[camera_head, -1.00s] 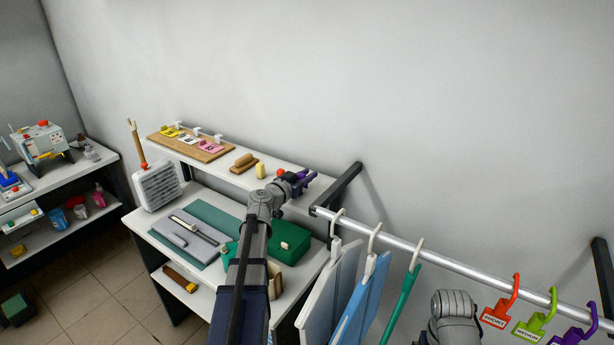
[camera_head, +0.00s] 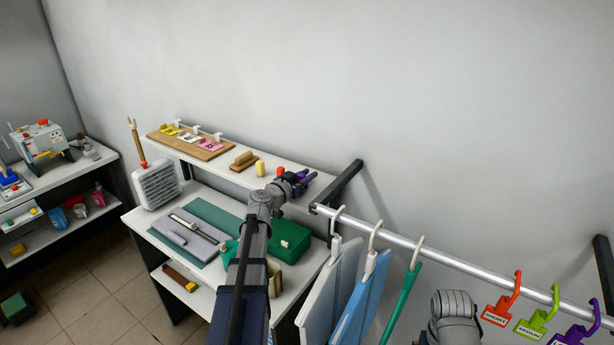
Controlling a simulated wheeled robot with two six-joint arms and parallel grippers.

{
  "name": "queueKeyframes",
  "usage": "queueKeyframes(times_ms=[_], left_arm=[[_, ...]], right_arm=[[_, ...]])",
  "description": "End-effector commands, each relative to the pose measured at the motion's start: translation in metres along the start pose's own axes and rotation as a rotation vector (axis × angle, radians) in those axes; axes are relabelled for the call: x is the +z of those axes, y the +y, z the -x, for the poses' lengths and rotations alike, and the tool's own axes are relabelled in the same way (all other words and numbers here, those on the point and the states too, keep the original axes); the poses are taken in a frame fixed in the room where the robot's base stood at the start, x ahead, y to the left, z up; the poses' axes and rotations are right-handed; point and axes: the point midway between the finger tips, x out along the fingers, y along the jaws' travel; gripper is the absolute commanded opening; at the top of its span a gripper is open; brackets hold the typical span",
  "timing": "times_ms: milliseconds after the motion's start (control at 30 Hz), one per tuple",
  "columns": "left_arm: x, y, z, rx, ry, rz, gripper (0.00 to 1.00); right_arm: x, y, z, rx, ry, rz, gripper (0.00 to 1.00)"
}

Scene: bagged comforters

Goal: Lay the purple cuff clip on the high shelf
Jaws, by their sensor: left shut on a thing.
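The purple cuff clip (camera_head: 303,180) is at the right end of the high shelf (camera_head: 222,173), at the tip of my left arm. My left gripper (camera_head: 290,179) is shut on it; the small dark jaws partly hide the clip. I cannot tell whether the clip touches the shelf surface. My right arm shows only as a grey link at the bottom right; its gripper is not in view.
The shelf holds a tag board (camera_head: 190,143), a brown block (camera_head: 243,161), a yellow piece (camera_head: 260,168) and a red-topped piece (camera_head: 281,171). A hanging rail (camera_head: 440,258) with hangers and coloured tags runs right. A green box (camera_head: 290,241) stands on the table below.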

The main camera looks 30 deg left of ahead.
Motion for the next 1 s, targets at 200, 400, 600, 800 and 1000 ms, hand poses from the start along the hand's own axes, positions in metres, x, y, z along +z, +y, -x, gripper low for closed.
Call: queueKeyframes(times_ms=[200, 400, 600, 800, 1000], left_arm=[[0.0025, 0.0000, -0.0003, 0.000, 0.000, 0.000, 0.30], [0.0024, 0.0000, -0.0003, 0.000, 0.000, 0.000, 0.52], [0.0024, 0.0000, -0.0003, 0.000, 0.000, 0.000, 0.61], [0.0024, 0.0000, -0.0003, 0.000, 0.000, 0.000, 0.77], [0.0024, 0.0000, -0.0003, 0.000, 0.000, 0.000, 0.99]], right_arm=[[-0.0001, -0.0002, -0.0026, 0.000, 0.000, 0.000, 1.00], [-0.0001, -0.0002, -0.0024, 0.000, 0.000, 0.000, 1.00], [-0.0001, -0.0002, -0.0024, 0.000, 0.000, 0.000, 1.00], [-0.0001, -0.0002, -0.0024, 0.000, 0.000, 0.000, 1.00], [-0.0001, -0.0002, -0.0024, 0.000, 0.000, 0.000, 1.00]])
